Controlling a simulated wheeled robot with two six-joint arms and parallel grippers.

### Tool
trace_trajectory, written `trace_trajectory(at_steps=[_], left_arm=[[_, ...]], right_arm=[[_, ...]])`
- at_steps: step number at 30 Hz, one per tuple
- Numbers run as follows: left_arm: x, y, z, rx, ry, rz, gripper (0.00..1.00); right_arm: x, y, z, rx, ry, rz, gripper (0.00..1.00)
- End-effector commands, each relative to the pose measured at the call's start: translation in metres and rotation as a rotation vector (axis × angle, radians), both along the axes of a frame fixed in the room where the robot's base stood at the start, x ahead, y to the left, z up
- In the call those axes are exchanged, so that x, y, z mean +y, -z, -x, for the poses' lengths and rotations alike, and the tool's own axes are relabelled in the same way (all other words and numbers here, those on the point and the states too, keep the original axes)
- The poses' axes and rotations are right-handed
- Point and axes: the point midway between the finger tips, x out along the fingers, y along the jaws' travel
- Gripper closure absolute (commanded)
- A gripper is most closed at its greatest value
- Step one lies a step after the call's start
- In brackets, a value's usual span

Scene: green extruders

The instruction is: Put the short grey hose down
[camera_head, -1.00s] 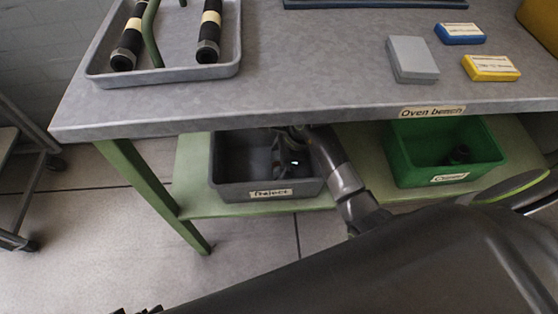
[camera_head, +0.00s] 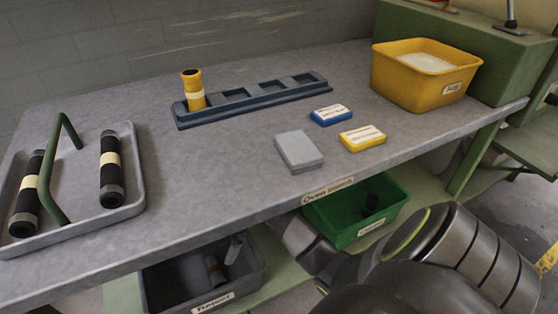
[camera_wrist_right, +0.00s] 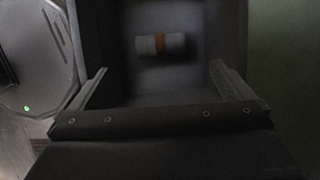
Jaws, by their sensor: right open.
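The short grey hose (camera_wrist_right: 160,44), a small cylinder with a red-orange band, lies on the floor of the grey bin labelled Reject (camera_head: 206,301) under the bench. It also shows inside that bin in the head view (camera_head: 214,270). My right gripper (camera_wrist_right: 158,70) is open, its two fingers apart with nothing between them, and the hose lies beyond the fingertips. In the head view the bench edge hides most of this gripper; only a pale finger shows over the bin. My left gripper is not in view.
On the bench stand a grey tray (camera_head: 88,222) with two black hoses and a green bent tube, a dark rack (camera_head: 250,101) with a yellow piece, small boxes (camera_head: 298,152) and a yellow tub (camera_head: 400,85). A green bin (camera_head: 340,232) sits on the lower shelf beside the reject bin.

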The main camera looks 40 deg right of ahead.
Motion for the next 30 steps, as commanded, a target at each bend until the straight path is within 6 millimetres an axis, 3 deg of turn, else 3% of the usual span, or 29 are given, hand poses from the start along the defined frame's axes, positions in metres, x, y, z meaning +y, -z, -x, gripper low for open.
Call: trace_trajectory(at_steps=[5,10,15,18,20,24,27,30], left_arm=[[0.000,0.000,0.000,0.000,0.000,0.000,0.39],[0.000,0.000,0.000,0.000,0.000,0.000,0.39],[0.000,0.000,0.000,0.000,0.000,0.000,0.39],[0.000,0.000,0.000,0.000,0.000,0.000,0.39],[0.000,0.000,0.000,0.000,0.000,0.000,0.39],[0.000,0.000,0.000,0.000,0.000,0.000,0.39],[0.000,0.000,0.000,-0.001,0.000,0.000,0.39],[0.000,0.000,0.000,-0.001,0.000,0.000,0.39]], right_arm=[[0.011,0.000,-0.001,-0.028,0.015,-0.068,0.00],[0.051,-0.011,-0.004,-0.115,0.102,-0.337,0.00],[0.086,-0.049,-0.008,-0.182,0.299,-0.755,0.00],[0.090,-0.077,-0.011,-0.189,0.453,-1.006,0.00],[0.085,-0.093,-0.013,-0.183,0.557,-1.155,0.00],[0.056,-0.121,-0.016,-0.135,0.834,-1.491,0.00],[0.023,-0.128,-0.017,-0.077,1.062,-1.715,0.00],[-0.015,-0.121,-0.013,0.003,1.313,-1.920,0.00]])
